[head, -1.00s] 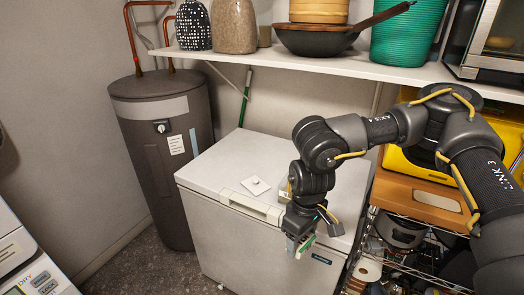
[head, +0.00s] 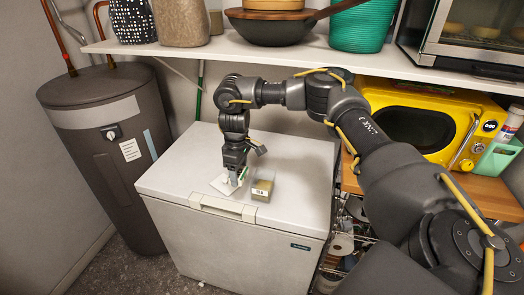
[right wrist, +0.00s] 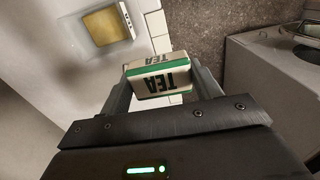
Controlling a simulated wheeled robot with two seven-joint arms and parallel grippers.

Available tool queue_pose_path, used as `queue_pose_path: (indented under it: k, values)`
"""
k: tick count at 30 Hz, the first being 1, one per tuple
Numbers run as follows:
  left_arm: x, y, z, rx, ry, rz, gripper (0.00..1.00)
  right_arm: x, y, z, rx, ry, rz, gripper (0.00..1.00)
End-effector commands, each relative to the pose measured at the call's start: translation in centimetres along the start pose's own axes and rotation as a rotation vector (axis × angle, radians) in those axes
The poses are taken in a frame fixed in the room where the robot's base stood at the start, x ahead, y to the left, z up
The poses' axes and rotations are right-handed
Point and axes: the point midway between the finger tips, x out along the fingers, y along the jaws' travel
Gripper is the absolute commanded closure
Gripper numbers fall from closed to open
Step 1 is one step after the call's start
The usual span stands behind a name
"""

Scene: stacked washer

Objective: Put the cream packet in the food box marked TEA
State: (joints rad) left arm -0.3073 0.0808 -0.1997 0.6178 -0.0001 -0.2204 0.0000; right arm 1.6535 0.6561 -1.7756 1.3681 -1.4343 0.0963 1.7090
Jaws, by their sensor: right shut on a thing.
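The cream packet (right wrist: 165,82), cream-white with green bands and the word TEA, is between the fingers of my right gripper (right wrist: 162,92), which is shut on it. In the head view my right gripper (head: 237,181) hangs above the freezer top, just left of the food box. The food box (head: 262,188) is small, see-through and tan inside, with a white TEA label on its front. It also shows in the right wrist view (right wrist: 106,25), apart from the packet. A flat white square piece (head: 221,184), perhaps its lid, lies left of the box, partly behind the gripper. My left gripper is out of view.
The white chest freezer (head: 290,155) has free room on top around the box. A shelf (head: 200,48) with a wok and baskets runs above it. A grey tank (head: 105,150) stands left; a yellow microwave (head: 425,128) stands right.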

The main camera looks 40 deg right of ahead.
Motion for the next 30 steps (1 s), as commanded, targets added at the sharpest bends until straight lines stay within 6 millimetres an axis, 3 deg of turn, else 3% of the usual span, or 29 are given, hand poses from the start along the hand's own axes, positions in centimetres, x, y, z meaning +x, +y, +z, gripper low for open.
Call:
queue_pose_path:
  k: [1, 3, 9, 20, 30]
  values:
    - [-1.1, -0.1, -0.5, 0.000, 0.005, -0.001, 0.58, -0.4, 2.5, 0.9, 0.011, -0.002, -0.001, 0.60]
    - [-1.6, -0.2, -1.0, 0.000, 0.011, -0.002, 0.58, -0.1, 5.1, 2.0, 0.000, -0.002, -0.001, 0.60]
    - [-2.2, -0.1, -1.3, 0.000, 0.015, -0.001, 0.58, 0.5, 9.1, 4.4, -0.026, 0.000, -0.001, 0.60]
    - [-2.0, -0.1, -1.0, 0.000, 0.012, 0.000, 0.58, 1.0, 9.8, 5.0, -0.034, 0.001, 0.001, 0.60]
    - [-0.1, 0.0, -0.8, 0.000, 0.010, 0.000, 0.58, 2.9, 9.7, 4.9, -0.034, 0.001, 0.000, 0.60]
